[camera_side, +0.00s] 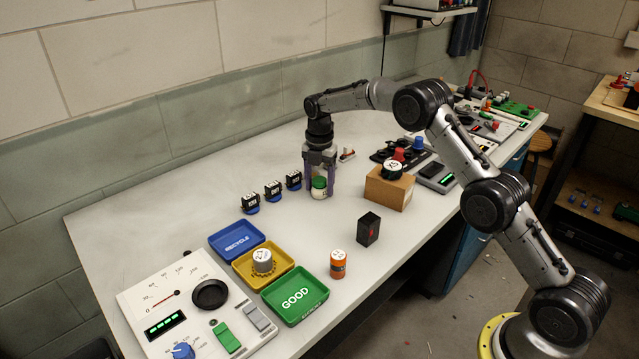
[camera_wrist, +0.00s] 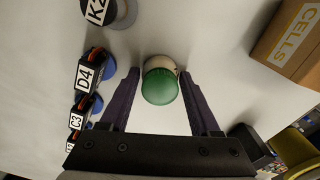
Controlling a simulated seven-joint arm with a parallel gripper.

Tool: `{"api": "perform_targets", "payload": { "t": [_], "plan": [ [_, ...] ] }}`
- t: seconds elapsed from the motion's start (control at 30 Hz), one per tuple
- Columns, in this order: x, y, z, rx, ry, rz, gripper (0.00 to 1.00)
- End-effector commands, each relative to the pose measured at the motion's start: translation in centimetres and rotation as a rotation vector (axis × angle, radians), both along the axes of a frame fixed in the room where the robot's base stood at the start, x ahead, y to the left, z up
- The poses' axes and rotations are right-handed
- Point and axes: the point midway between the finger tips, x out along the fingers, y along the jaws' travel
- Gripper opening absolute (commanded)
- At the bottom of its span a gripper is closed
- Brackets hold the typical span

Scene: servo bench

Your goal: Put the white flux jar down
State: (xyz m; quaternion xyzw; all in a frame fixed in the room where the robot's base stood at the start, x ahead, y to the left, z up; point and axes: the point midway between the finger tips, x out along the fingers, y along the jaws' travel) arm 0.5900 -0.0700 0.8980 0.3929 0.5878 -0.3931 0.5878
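The white flux jar (camera_side: 319,193) has a green lid and stands upright on the bench, as far as I can tell. It also shows in the wrist view (camera_wrist: 161,85), where the lid hides most of its white body. My gripper (camera_side: 320,190) points straight down around the jar, with one purple finger on each side. In the wrist view, my gripper (camera_wrist: 161,78) is open, with a narrow gap between each finger and the jar. The fingertips are close to the bench top.
Black servos (camera_side: 273,190) stand in a row left of the jar. A cardboard box (camera_side: 390,188) with a round part on top stands to the right. Blue (camera_side: 236,239), yellow (camera_side: 262,283) and green trays (camera_side: 295,296), an orange bottle (camera_side: 338,264) and a black block (camera_side: 369,229) are nearer.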

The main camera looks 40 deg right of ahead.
Motion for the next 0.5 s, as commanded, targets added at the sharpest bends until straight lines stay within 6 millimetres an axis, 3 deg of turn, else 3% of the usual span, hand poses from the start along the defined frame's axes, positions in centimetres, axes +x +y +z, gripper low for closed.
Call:
{"api": "perform_targets", "payload": {
  "t": [0.03, 0.1, 0.5],
  "plan": [
    [0.0, 0.0, 0.0, 0.0, 0.0, 0.0, 0.74],
    [0.0, 0.0, 0.0, 0.0, 0.0, 0.0, 0.86],
    [0.06, -0.01, 0.72, 0.0, -0.002, 0.0, 0.86]
  ]
}}
